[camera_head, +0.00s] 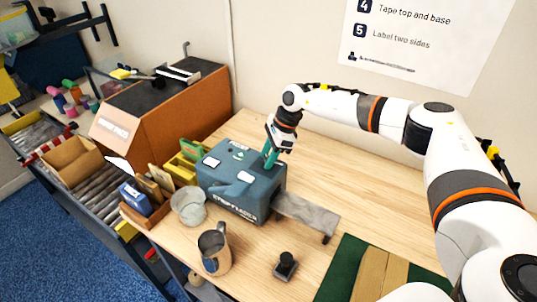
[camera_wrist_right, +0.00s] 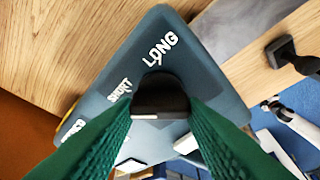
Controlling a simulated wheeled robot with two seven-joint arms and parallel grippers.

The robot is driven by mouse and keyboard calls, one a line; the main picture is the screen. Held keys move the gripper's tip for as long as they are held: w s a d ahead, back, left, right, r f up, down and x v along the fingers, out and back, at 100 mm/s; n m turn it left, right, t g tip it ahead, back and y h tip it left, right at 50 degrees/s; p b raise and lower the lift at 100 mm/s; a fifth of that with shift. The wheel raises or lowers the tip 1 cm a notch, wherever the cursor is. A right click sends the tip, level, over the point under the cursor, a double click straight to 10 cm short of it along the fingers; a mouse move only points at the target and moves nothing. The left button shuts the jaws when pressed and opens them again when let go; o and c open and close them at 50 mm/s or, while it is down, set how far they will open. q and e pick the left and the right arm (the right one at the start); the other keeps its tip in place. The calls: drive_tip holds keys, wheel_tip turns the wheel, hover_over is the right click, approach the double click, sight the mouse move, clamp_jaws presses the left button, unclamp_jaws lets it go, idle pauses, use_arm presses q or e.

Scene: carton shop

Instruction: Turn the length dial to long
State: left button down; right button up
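The tape dispenser (camera_head: 245,203) is a blue-grey box on the wooden bench. In the right wrist view its top (camera_wrist_right: 195,70) carries the words LONG (camera_wrist_right: 160,50) and SHORT (camera_wrist_right: 119,90), with a third label partly hidden at lower left. The length dial (camera_wrist_right: 160,95) is a dark knob below LONG and right of SHORT. My right gripper (camera_head: 270,157) points down at the dispenser's back right corner. Its green fingers (camera_wrist_right: 162,112) lie on both sides of the dial and appear closed on it. Which way the dial points is hard to tell. My left gripper is out of view.
A metal mug (camera_head: 214,250), a clear tub (camera_head: 188,206) and a dark stamp (camera_head: 286,266) stand near the dispenser. A grey strip (camera_head: 305,213) extends from its right side.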

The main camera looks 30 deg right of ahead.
drive_tip(key=shift+m, duration=0.4)
drive_tip(key=shift+c, duration=0.5)
drive_tip(key=m+t, duration=0.1)
drive_tip(key=m, duration=0.2)
drive_tip(key=shift+m+t+h, duration=0.3)
drive_tip(key=shift+m+t, duration=0.1)
drive_tip(key=m+t+h+b, duration=0.1)
drive_tip(key=m+b, duration=0.1)
drive_tip(key=m, duration=0.1)
drive_tip(key=shift+a+m, duration=0.1)
drive_tip(key=shift+m, duration=0.2)
drive_tip(key=shift+f+m+h+b, duration=0.1)
drive_tip(key=shift+m+h+b, duration=0.3)
drive_tip(key=shift+m+b, duration=0.45)
drive_tip(key=m+b, duration=0.2)
drive_tip(key=m+h+b, duration=0.1)
drive_tip(key=m+b, duration=0.1)
drive_tip(key=shift+a+m+t+h, duration=0.1)
drive_tip(key=shift+m+t+h, duration=0.2)
drive_tip(key=shift+m+t, duration=0.1)
drive_tip(key=m+h+b, duration=0.1)
drive_tip(key=m+b, duration=0.1)
drive_tip(key=shift+r+b, duration=0.2)
drive_tip(key=shift+b, duration=0.1)
drive_tip(key=shift+m+b, duration=0.35)
drive_tip(key=shift+m, duration=0.3)
drive_tip(key=shift+r, duration=0.15)
